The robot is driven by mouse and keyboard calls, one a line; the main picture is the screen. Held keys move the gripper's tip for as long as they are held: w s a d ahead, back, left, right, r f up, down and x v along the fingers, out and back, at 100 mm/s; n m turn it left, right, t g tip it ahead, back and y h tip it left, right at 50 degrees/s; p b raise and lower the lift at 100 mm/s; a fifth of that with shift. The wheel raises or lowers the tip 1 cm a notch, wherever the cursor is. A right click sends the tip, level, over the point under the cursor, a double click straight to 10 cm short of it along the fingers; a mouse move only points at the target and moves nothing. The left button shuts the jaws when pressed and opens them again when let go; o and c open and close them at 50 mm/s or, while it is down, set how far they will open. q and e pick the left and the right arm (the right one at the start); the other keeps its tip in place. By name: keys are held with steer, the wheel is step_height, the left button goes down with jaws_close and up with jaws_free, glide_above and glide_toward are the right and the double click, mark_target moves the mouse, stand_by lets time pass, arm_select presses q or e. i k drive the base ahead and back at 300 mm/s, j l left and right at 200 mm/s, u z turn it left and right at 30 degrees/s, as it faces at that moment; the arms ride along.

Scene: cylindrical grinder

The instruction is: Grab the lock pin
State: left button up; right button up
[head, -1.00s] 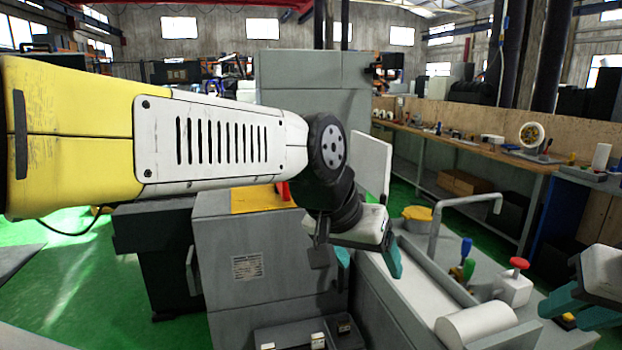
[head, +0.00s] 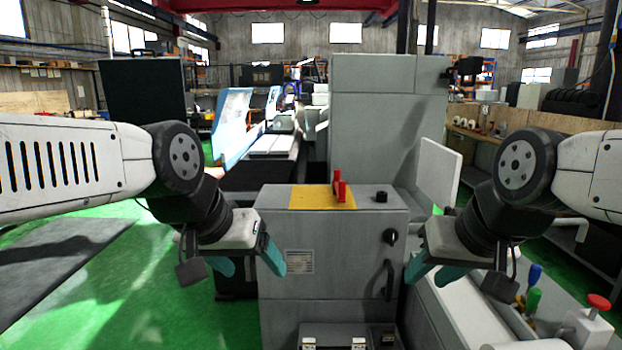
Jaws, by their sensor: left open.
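A small red upright part (head: 339,190) stands on the yellow plate (head: 310,197) on top of the grey machine housing (head: 335,240). It may be the lock pin, but I cannot tell for sure. My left gripper (head: 250,264) has its teal fingers apart and empty. It hangs in front of the housing's left side, lower in the picture than the red part. My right gripper (head: 433,272) is at the housing's right side, with nothing seen in it.
A black knob (head: 391,237) and a dark handle (head: 387,281) are on the housing's front. A tall grey cabinet (head: 375,110) stands behind. At right are a red-topped white fixture (head: 590,322) and blue and green-handled tools (head: 533,285). Green floor (head: 130,300) is open at left.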

mark_target(337, 172)
steer(key=i+j+z, duration=0.1)
steer(key=i+j, duration=0.2)
steer(key=i+j+z, duration=0.1)
steer(key=i+j, duration=0.15)
steer(key=j, duration=0.25)
steer(key=i+j+z, duration=0.1)
steer(key=i+j, duration=0.15)
steer(key=j, duration=0.15)
steer(key=i+j+z, duration=0.15)
steer(key=j, duration=0.3)
steer(key=i+j+z, duration=0.1)
steer(key=i+j, duration=0.2)
steer(key=j, duration=0.15)
steer(key=i+j+z, duration=0.1)
steer(key=j, duration=0.4)
steer(key=i+j+z, duration=0.1)
steer(key=i+j, duration=0.2)
steer(key=j, duration=0.2)
steer(key=i+j+z, duration=0.1)
steer(key=j, duration=0.45)
steer(key=i+l, duration=0.05)
